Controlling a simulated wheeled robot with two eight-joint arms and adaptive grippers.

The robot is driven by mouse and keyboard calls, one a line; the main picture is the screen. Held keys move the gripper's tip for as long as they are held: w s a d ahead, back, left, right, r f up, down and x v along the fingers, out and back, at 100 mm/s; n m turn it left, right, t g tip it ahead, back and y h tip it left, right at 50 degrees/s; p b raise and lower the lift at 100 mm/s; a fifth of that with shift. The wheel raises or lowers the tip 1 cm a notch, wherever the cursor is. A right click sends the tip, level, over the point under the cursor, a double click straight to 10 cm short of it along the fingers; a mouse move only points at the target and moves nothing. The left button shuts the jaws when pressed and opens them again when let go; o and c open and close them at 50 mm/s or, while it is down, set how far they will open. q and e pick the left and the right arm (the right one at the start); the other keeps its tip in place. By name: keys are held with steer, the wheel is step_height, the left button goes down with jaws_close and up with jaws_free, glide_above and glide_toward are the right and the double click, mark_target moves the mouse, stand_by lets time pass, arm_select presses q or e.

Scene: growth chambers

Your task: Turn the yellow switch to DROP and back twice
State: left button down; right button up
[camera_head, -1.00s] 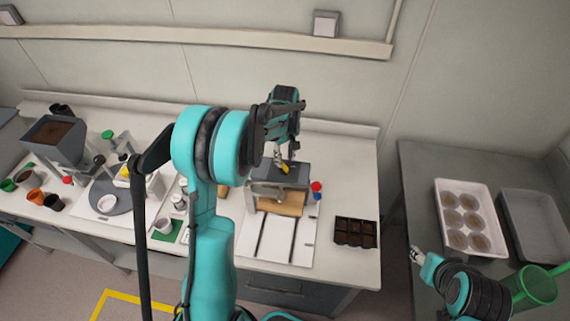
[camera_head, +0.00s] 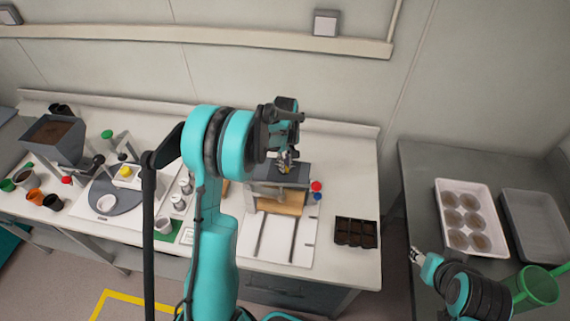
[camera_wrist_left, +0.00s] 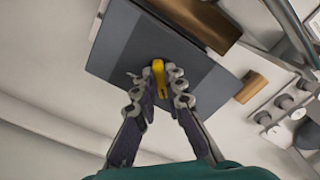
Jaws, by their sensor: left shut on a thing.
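The yellow switch (camera_wrist_left: 159,78) sits on the dark top of a grey machine (camera_wrist_left: 115,45). In the left wrist view it stands between the fingertips of my left gripper (camera_wrist_left: 160,88), which is shut on it. In the head view the left gripper (camera_head: 285,163) reaches down onto the machine (camera_head: 262,172) from above, and the switch is mostly hidden by the fingers. No DROP marking can be read. My right gripper (camera_head: 416,256) shows at the lower right, away from the switch; its jaw state is too small to tell.
A red button (camera_head: 316,186) and a blue button (camera_head: 317,196) are at the machine's right side. A dark seedling tray (camera_head: 355,232) lies on the bench to the right. Pots, a hopper (camera_head: 55,137) and a round grey plate stand to the left. A white tray (camera_head: 449,190) sits on the right table.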

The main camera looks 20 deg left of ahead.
arm_select(q)
steer(key=m+b, duration=0.2)
steer(key=m, duration=0.1)
steer(key=shift+f+m, duration=0.1)
steer(key=shift+m, duration=0.3)
steer(key=m+b, duration=0.1)
steer(key=m, duration=0.3)
steer(key=shift+s+a+m, duration=0.1)
steer(key=shift+a+m, duration=0.05)
steer(key=shift+m, duration=0.15)
steer(key=m+b, duration=0.1)
steer(key=m, duration=0.3)
steer(key=shift+a+b, duration=0.1)
steer(key=shift+b, duration=0.2)
steer(key=shift+a+m+b, duration=0.1)
steer(key=shift+m+b, duration=0.3)
steer(key=shift+m, duration=2.3)
steer(key=c, duration=1.6)
jaws_free()
